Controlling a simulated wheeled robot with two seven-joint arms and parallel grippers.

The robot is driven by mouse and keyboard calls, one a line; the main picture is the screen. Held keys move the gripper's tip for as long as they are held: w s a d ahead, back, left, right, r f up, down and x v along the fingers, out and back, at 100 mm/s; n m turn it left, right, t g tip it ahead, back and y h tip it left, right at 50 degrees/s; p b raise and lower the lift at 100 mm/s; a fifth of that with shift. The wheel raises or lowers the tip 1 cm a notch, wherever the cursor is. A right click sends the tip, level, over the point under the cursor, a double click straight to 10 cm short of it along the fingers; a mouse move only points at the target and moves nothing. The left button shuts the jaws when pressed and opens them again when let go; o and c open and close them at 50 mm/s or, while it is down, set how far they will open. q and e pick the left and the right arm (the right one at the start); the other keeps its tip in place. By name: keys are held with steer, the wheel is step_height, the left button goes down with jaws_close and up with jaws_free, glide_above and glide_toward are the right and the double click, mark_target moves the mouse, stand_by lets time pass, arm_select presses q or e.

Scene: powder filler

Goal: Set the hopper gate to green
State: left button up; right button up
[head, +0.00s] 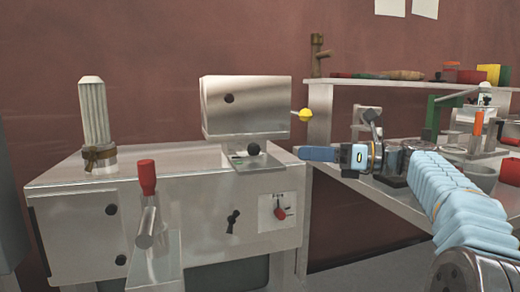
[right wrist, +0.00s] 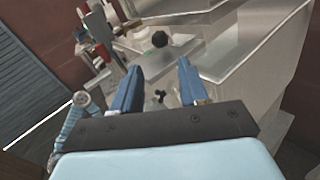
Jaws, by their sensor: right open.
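The machine is a pale metal cabinet with a box-shaped metal head (head: 245,107) on top. A yellow knob (head: 304,115) sticks out from the head's right side. Below the head, a black ball knob (head: 253,149) stands on a small plate; a black knob also shows in the right wrist view (right wrist: 160,39). A red-handled switch (head: 280,212) sits on the front plate.
A crank with a red grip (head: 147,177) projects from the cabinet front. A ribbed pale column (head: 94,112) stands at the top left. A bench and shelf (head: 320,97) with several tools and coloured boxes lie to the right, behind my right arm.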

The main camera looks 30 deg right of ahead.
mark_target(263, 161)
steer(key=p+x, duration=0.1)
steer(key=x, duration=1)
jaws_close()
